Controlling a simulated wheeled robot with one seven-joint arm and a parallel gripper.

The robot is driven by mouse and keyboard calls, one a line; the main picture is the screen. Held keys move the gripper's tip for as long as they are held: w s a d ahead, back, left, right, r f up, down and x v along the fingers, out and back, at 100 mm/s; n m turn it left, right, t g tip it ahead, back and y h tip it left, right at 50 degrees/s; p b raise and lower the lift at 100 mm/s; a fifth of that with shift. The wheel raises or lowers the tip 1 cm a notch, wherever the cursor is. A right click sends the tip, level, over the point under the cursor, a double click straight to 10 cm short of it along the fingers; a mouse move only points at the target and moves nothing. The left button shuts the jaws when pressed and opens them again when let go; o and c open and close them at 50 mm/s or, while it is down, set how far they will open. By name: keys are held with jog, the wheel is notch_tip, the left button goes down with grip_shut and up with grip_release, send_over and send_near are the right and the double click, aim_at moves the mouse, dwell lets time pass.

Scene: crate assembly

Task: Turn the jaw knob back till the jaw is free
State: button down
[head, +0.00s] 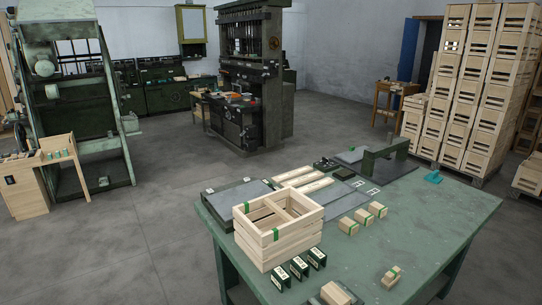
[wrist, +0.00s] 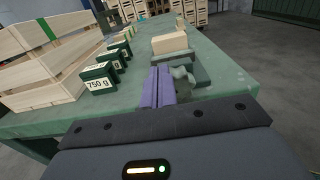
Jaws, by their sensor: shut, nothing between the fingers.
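In the wrist view my gripper (wrist: 158,88) has its two purple fingers together with nothing between them. Just right of the fingers is a grey-green lobed knob (wrist: 183,80), which I take as the jaw knob. The fingers partly overlap it, and I cannot tell whether they touch it. Behind the knob is a low grey-green fixture (wrist: 200,72) with a pale wooden block (wrist: 170,43) at its far part. Whether the jaw grips the block is too small to tell. The block also shows at the bottom edge of the head view (head: 336,294); my gripper does not.
A slatted wooden crate (head: 277,242) stands on the green table (head: 440,215), with several dark weights (wrist: 101,77) beside it, the nearest marked 750 g. Small banded wood blocks (head: 349,226) lie farther back.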

jog(key=v, duration=0.4)
jog(key=shift+s+a, duration=0.15)
jog(key=shift+a, duration=0.05)
jog(key=s, duration=0.1)
jog(key=s+d, duration=0.1)
jog(key=s, duration=0.1)
jog(key=shift+s+d+f, duration=0.15)
jog(key=shift+s+f, duration=0.05)
jog(key=shift+s, duration=0.1)
jog(key=x, duration=0.7)
jog(key=shift+p, duration=0.4)
jog(key=shift+w+f, duration=0.1)
jog(key=shift+f, duration=0.15)
dwell(0.7)
jog(key=shift+w+r, duration=0.1)
jog(key=shift+w, duration=0.05)
